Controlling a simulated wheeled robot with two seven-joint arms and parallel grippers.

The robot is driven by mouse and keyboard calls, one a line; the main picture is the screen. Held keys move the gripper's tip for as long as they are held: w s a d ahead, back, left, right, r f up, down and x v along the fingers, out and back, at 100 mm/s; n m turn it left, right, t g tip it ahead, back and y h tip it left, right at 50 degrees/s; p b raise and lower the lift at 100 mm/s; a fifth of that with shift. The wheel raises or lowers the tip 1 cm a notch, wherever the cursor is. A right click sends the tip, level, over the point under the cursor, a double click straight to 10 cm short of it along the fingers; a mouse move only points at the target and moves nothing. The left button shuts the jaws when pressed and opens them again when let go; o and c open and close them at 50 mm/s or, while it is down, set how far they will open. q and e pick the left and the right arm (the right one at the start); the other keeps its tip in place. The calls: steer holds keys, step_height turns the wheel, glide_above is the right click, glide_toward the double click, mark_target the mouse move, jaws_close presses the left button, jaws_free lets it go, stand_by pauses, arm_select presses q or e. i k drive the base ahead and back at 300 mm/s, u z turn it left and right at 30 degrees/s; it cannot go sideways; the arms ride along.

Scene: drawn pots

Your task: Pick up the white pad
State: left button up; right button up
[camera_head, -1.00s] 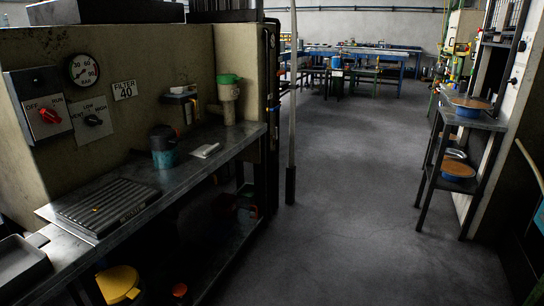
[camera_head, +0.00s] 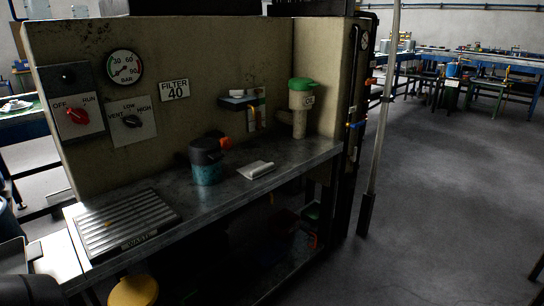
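The white pad (camera_head: 256,170) lies flat on the metal bench (camera_head: 225,197), right of the middle of its top. It looks like a small, pale, flat block with a raised or rolled front edge. A teal pot with a black top (camera_head: 207,163) stands just left of it, apart from it. Neither of my grippers shows in the head view. A dark rounded shape at the bottom left corner may be part of my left arm, but I cannot tell.
A ribbed waste tray (camera_head: 125,222) sits at the bench's left end. A beige container with a green top (camera_head: 301,108) stands at the back right. Behind is a panel with a gauge (camera_head: 124,68) and knobs. A grey post (camera_head: 380,120) stands right of the bench; open floor lies beyond.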

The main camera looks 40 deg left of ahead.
mark_target(254, 171)
steer(key=u, duration=0.75)
steer(key=i, duration=1.35)
steer(key=u, duration=1.3)
